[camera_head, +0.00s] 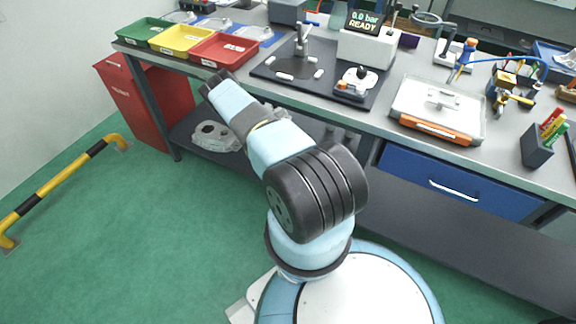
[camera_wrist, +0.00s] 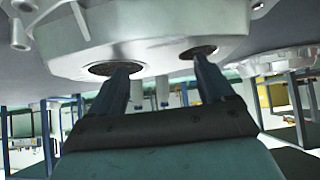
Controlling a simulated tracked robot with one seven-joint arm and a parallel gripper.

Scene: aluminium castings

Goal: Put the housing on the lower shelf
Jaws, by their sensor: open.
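The housing is a silver-grey casting (camera_head: 215,137) on the lower shelf (camera_head: 184,133), towards its left end, in the head view. It fills the upper part of the wrist view (camera_wrist: 145,45), which looks upside down, with two dark round openings facing me. My gripper (camera_head: 212,82) shows as a dark end on my arm, overlapping the bench's front edge in the head view. In the wrist view my gripper (camera_wrist: 160,62) is open.
The bench above holds green (camera_head: 145,31), yellow (camera_head: 181,39) and red (camera_head: 223,50) trays. A red bin (camera_head: 142,95) stands at the bench's left end, near a yellow-black barrier (camera_head: 60,178). Pale cylinders (camera_wrist: 150,95) stand on the shelf. The right part of the shelf is clear.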

